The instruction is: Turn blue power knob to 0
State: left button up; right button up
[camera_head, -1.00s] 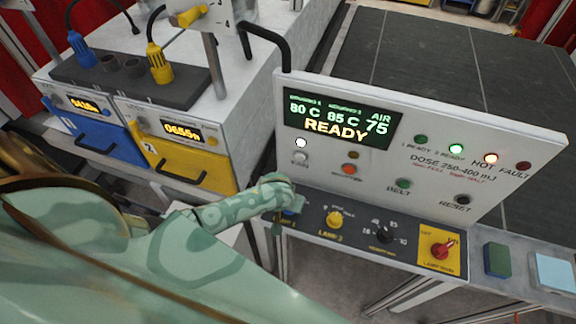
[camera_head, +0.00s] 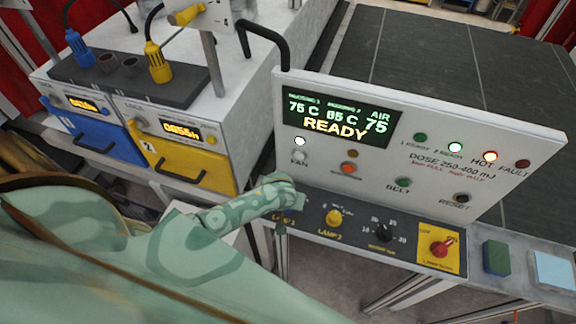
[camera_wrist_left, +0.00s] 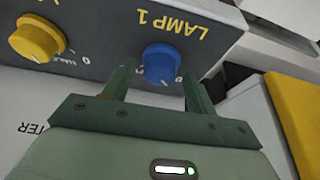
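The blue LAMP 1 power knob (camera_wrist_left: 160,64) shows in the left wrist view on the dark front panel, in line with the space between my left fingers. My left gripper (camera_wrist_left: 158,80) is open, with a fingertip close on either side of the knob and a narrow gap visible at each side. I cannot tell whether a finger touches it. In the head view my left gripper (camera_head: 292,200) is at the panel's left end and largely hides the blue knob. The knob's exact pointer setting is not legible. My right gripper is not in view.
The yellow LAMP 2 knob (camera_head: 334,218), a black knob (camera_head: 382,232) and a red switch on a yellow plate (camera_head: 441,246) sit to the right on the panel. The control box display (camera_head: 342,118) reads READY. Blue (camera_head: 95,148) and yellow (camera_head: 185,160) drawers stand left.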

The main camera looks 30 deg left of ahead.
pick_arm(q)
jog(key=v, duration=1.6)
jog(key=shift+s, duration=0.2)
jog(key=shift+r, duration=0.1)
